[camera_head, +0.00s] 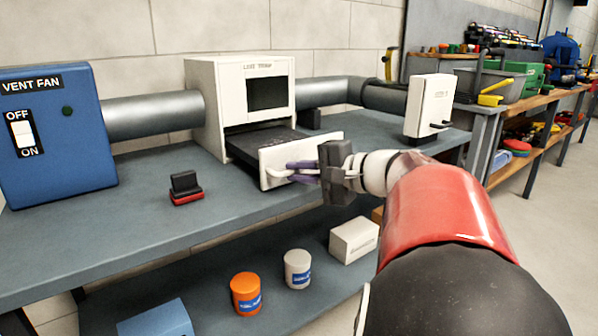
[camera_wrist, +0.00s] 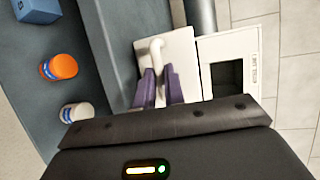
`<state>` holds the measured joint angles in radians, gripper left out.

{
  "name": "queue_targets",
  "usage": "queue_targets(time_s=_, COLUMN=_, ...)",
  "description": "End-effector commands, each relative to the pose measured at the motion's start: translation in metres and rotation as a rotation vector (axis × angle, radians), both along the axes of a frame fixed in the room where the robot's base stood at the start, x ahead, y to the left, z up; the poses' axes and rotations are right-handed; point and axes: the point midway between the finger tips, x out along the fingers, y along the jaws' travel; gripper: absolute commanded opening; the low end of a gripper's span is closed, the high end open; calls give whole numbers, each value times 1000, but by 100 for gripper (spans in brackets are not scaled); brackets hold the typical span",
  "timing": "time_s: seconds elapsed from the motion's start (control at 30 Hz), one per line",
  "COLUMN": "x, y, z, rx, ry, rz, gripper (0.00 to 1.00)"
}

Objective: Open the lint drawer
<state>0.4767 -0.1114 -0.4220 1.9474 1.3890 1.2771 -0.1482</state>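The lint trap (camera_head: 218,95) is a white box with a dark window, standing on the bench against the duct. Its lint drawer (camera_head: 272,158) is pulled well out, with the dark tray showing between the white front and the box. The pale drawer handle (camera_wrist: 157,47) sticks out from the front plate. My gripper (camera_head: 300,171) is at the handle, its purple fingers on either side of it. In the wrist view the fingers (camera_wrist: 160,86) appear closed on the handle. The inside of the tray is mostly hidden.
A blue vent fan box (camera_head: 55,135) with an OFF/ON switch stands at the left. A black and red block (camera_head: 186,187) lies on the bench. A white box (camera_head: 430,105) stands right. Below are an orange can (camera_head: 246,293), a white can (camera_head: 298,268) and boxes.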

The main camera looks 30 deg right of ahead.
Motion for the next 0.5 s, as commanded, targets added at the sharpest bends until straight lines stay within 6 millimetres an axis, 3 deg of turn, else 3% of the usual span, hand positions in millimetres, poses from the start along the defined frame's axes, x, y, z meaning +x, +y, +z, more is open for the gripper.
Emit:
queue_targets(time_s=0.03, x=0, y=0, z=-1, rx=0, ry=1, rz=0, gripper=17)
queue_targets(time_s=0.17, x=0, y=0, z=0, rx=0, ry=1, rz=0, gripper=32)
queue_targets(time_s=0.5, x=-4, y=-3, z=1, rx=-1, ry=-1, rz=-2, gripper=32)
